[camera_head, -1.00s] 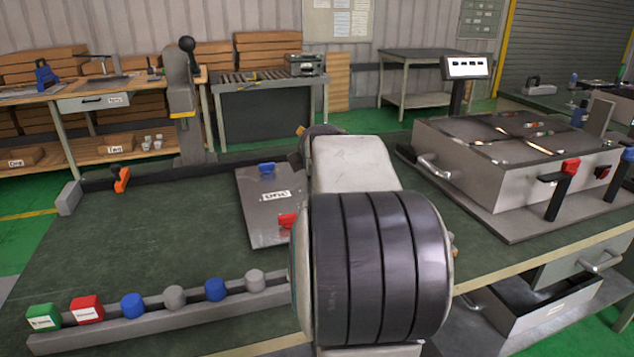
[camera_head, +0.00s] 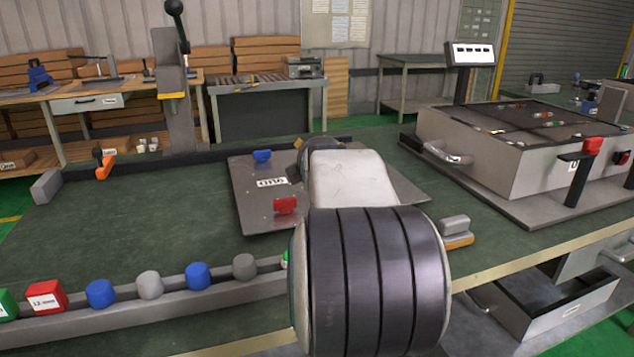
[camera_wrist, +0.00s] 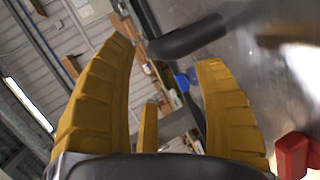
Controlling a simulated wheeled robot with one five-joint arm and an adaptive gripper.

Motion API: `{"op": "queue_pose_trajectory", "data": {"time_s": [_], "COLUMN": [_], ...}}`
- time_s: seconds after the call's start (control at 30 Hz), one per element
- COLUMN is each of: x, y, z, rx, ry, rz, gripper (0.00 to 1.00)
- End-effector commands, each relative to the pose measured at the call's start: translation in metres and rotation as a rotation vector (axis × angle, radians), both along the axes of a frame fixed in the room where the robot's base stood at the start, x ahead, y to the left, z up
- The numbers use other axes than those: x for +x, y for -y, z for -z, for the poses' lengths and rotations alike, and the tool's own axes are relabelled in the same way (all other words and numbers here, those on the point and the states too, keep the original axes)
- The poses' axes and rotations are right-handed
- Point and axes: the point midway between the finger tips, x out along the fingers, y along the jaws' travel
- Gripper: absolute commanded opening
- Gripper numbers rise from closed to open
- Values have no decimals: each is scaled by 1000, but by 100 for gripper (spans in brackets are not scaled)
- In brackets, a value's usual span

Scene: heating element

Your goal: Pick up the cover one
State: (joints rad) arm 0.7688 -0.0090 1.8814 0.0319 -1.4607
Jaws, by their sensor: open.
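The cover one is a grey metal plate (camera_head: 250,212) lying on the green workbench, with a "one" label (camera_head: 272,182), a blue knob (camera_head: 262,157) and a red knob (camera_head: 286,205). My arm hides its middle in the head view. In the wrist view the grey plate (camera_wrist: 255,75) fills the upper right, with the blue knob (camera_wrist: 185,80) and red knob (camera_wrist: 292,155). My gripper (camera_wrist: 165,55) has its yellow fingers apart. A dark rounded bar (camera_wrist: 185,40) shows near the fingertips; I cannot tell whether it lies between them. The fingers are mostly hidden in the head view.
A grey box (camera_head: 520,150) with a side handle stands at the right of the bench. A rail with several coloured knobs (camera_head: 170,305) runs along the front left. A grey and orange block (camera_head: 456,232) sits right of my arm.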

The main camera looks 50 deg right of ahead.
Motion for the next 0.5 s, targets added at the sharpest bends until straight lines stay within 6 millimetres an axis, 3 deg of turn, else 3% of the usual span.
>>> {"op": "queue_pose_trajectory", "data": {"time_s": [0.5], "x": [20], "y": [20], "z": [15], "rx": [-1], "ry": [0], "rz": [1], "gripper": [62]}}
